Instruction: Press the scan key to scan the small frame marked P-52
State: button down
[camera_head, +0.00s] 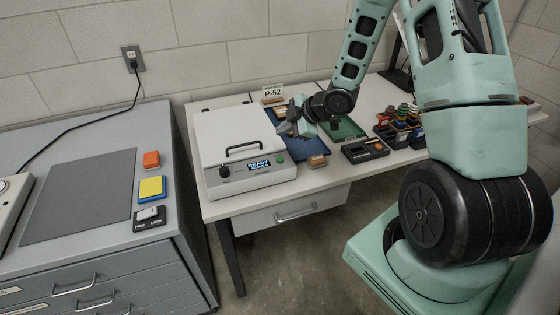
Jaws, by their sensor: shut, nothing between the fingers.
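The scanner (222,135) is a white box with its lid down and a black handle on top. Its front display (258,165) reads READY. A green round key (281,157) is right of the display, and a black knob (224,171) is at the left. My gripper (284,120) is shut and empty, above the blue mat just right of the scanner, apart from the key. A card marked P-52 (273,92) stands behind it in a wooden holder. I cannot make out the small frame itself; the scanner's inside is hidden.
A blue mat (314,147) and a green mat (346,130) lie right of the scanner. A black device (364,150) and several stamps (402,122) stand further right. A small wooden block (317,162) is at the table's front edge. A grey cabinet (105,230) stands left, across a gap.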

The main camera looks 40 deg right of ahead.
aim_at(283, 160)
notch_tip(283, 160, down, 8)
jog(key=b, duration=0.6)
jog(key=shift+r, duration=0.2)
dwell(1.5)
jog(key=shift+f+b, duration=0.35)
jog(key=shift+f, duration=0.05)
